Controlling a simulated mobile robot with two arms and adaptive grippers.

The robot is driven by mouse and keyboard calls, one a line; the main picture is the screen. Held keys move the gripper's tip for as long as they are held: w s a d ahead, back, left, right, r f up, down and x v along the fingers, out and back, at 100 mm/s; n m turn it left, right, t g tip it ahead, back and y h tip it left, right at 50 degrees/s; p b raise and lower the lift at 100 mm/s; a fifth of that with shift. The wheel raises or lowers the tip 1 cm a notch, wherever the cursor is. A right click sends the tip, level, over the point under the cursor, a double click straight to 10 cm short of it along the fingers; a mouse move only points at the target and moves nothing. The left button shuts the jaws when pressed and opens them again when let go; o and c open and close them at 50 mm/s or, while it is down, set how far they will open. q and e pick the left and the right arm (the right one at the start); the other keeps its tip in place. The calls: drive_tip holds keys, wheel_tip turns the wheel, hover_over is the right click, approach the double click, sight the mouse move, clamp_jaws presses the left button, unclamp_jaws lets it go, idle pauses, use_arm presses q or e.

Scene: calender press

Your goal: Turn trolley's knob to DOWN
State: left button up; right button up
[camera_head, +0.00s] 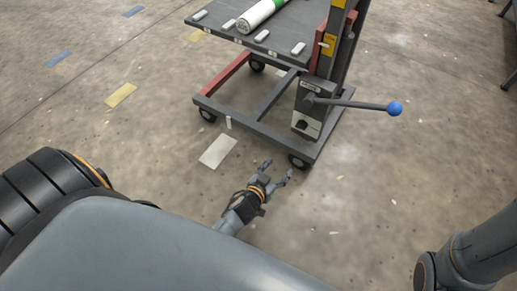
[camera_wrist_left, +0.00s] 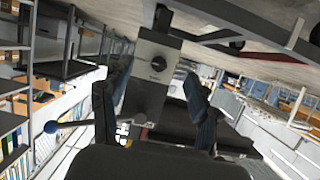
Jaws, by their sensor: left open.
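The trolley (camera_head: 262,118) is a dark wheeled frame with red parts. Its control box (camera_head: 312,105) on the upright carries a black knob (camera_head: 302,125) on a pale plate. The knob also shows in the left wrist view (camera_wrist_left: 158,63), where the picture is turned over; its marking is too small to read. My left gripper (camera_head: 276,170) is open and empty, low in front of the trolley's near wheel and apart from the box. In the left wrist view the box stands between its two spread fingers (camera_wrist_left: 157,82). My right gripper is out of view; only part of my right arm shows.
A lever with a blue ball end (camera_head: 394,108) sticks out to the right from the control box, above the knob. A white and green roll (camera_head: 262,12) lies on the trolley's top. The concrete floor around is clear, with paper-like patches (camera_head: 218,151).

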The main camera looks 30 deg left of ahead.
use_arm(q)
drive_tip(key=s+r+g+p, duration=0.2)
drive_tip(key=s+g+p, duration=0.3)
drive_tip(key=s+p, duration=0.7)
drive_tip(key=p, duration=0.5)
drive_tip(key=shift+s+m, duration=0.2)
drive_tip(key=shift+m, duration=0.2)
